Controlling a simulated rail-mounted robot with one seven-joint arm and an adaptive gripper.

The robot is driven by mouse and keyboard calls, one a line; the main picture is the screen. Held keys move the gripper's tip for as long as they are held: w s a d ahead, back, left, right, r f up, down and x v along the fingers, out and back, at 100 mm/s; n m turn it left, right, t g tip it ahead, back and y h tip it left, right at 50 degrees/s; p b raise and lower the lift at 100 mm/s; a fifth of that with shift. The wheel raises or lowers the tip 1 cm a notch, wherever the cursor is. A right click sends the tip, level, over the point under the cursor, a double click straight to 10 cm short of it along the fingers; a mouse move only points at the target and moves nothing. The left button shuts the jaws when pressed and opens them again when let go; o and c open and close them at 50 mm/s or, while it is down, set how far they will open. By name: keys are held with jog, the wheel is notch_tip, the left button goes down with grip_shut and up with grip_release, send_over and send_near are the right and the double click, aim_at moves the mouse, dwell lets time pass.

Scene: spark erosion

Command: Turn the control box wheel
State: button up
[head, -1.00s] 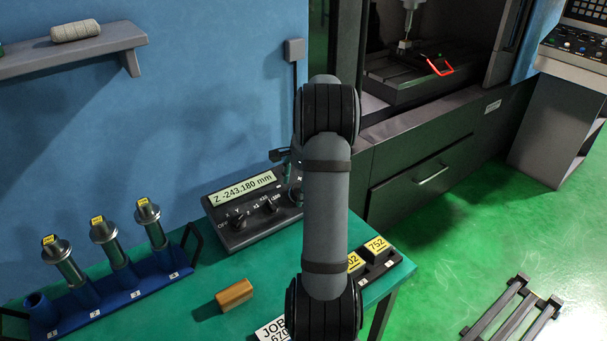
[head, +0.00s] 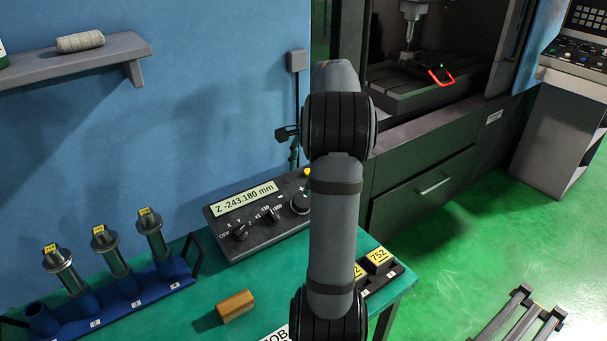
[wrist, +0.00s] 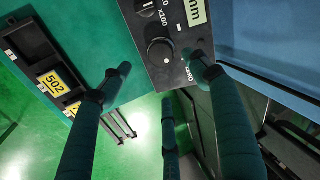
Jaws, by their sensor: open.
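The control box (head: 258,228) stands on the green bench against the blue wall. Its display (head: 246,199) reads Z -243.180 mm. Its round dark wheel (head: 299,203) is at the right end, partly covered by my arm in the head view. The wheel shows whole in the wrist view (wrist: 160,51), below a smaller selector knob (wrist: 146,8). My gripper (wrist: 158,68) is open in the wrist view.
A blue rack (head: 120,306) with several metal holders is at left. A wooden block (head: 235,305) lies before the box. A black tray (head: 394,268) with yellow-labelled blocks is at the bench's right edge. The machine (head: 425,198) stands behind at right.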

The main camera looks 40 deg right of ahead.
jog(key=s+r+m+g+y+p, duration=0.1)
jog(key=s+r+p, duration=0.4)
jog(key=p, duration=0.6)
jog(key=w+f+m, duration=0.3)
jog(key=f+m, duration=0.2)
jog(key=m, duration=0.1)
jog(key=w+d+f+m+t+p, duration=0.1)
jog(key=w+f+m, duration=0.1)
jog(key=f+m, duration=0.4)
jog(key=w+f+m+t+p, duration=0.1)
jog(key=w+f+m, duration=0.2)
jog(key=f+m, duration=0.2)
jog(key=shift+w+d+f+m, duration=0.1)
jog(key=shift+w+f+m, duration=0.1)
jog(key=shift+m, duration=0.45)
jog(key=shift+w+d+f+m, duration=0.1)
jog(key=shift+f+m, duration=0.05)
jog(key=shift+m, duration=0.5)
jog(key=c, duration=1.1)
